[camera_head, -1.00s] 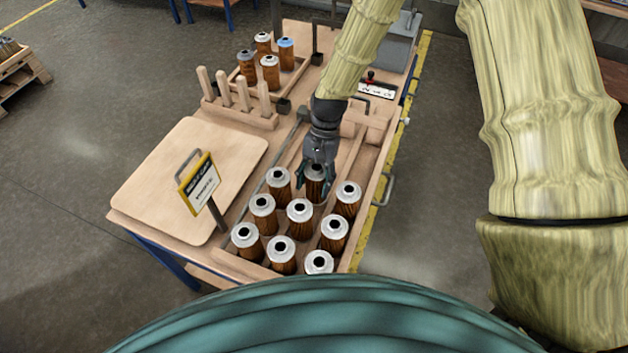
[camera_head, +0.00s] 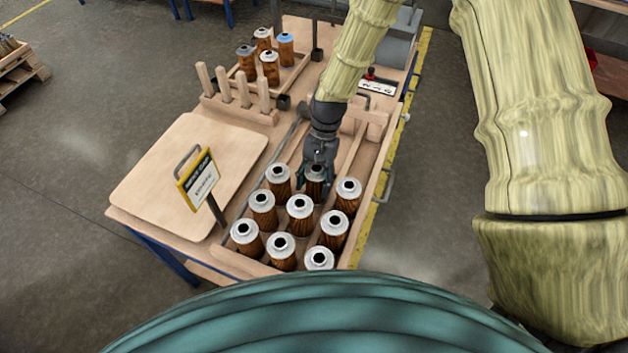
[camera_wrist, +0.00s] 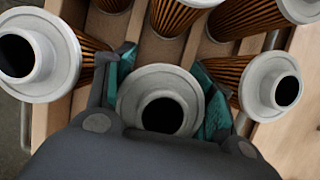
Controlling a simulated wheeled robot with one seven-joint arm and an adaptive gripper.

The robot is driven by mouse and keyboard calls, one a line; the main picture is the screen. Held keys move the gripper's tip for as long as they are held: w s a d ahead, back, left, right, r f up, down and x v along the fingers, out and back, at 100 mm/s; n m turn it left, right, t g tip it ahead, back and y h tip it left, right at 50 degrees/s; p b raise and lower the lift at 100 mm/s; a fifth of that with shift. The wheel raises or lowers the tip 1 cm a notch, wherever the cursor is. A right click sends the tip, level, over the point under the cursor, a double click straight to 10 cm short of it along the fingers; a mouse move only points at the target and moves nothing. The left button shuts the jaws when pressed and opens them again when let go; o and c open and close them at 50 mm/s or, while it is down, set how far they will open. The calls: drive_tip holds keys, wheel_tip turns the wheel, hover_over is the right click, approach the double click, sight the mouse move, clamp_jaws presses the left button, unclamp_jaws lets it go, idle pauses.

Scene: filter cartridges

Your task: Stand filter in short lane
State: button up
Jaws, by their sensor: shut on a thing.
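My gripper (camera_head: 315,179) is shut on a filter (camera_head: 317,171) with a pale metal cap and a brown pleated body. In the wrist view the cap of this held filter (camera_wrist: 190,90) sits between the two teal fingertips. The held filter is upright at the far end of the middle lane in the lane tray (camera_head: 236,266), behind another filter (camera_head: 299,208). Fingers hide much of its body, and I cannot tell whether its base touches the floor. Filters stand in the left lane (camera_head: 262,203) and right lane (camera_head: 334,224). I cannot tell which lane is short.
Neighbouring filters stand close on both sides of my gripper. A sign on a post (camera_head: 198,182) rises left of the tray, by a bare wooden board (camera_head: 185,165). A peg rack (camera_head: 240,108) and a crate of filters (camera_head: 296,75), one blue-capped, stand behind.

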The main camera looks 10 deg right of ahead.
drive_tip(key=shift+f, duration=0.45)
drive_tip(key=o, duration=1.1)
drive_tip(key=shift+o, duration=0.2)
drive_tip(key=shift+r, duration=0.1)
drive_tip(key=v, duration=1.2)
